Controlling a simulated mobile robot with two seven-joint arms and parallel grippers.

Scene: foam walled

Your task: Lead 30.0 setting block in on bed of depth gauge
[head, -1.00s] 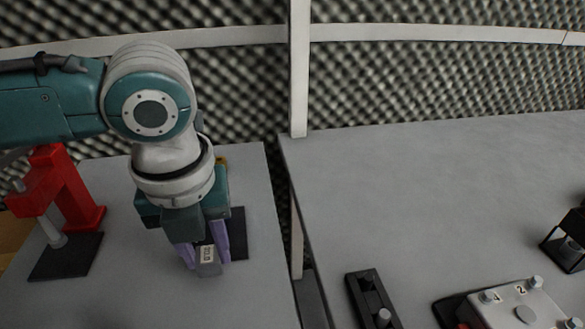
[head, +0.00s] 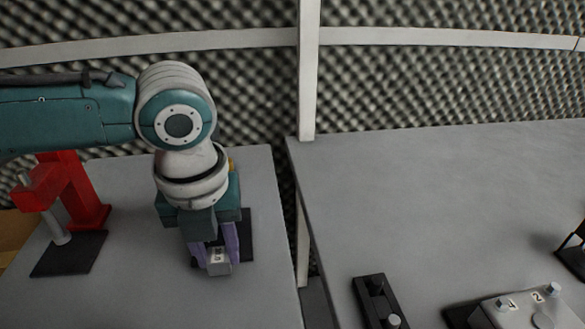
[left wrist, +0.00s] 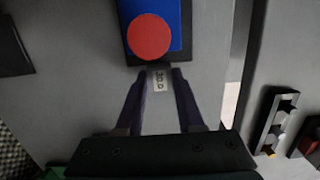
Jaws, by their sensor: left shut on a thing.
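My left gripper (head: 217,262) points down over the left table and is shut on a pale grey setting block (head: 218,268). In the left wrist view the block (left wrist: 160,84), labelled 30.0, lies between the purple fingers of the left gripper (left wrist: 160,88). Just beyond its far end is a blue device with a red round top (left wrist: 150,37) on a black base (left wrist: 133,58), seen from above; it appears to be the depth gauge. In the head view my arm mostly hides it, and its black base (head: 246,235) shows behind the gripper. Whether the block touches the base is unclear. My right gripper is out of view.
A red stand (head: 75,190) with a grey rod rises from a black plate (head: 70,254) at the left. A gap separates the tables. The right table holds a black rack (head: 375,300), a grey numbered box (head: 525,308) and a dark frame (head: 573,245); its middle is clear.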

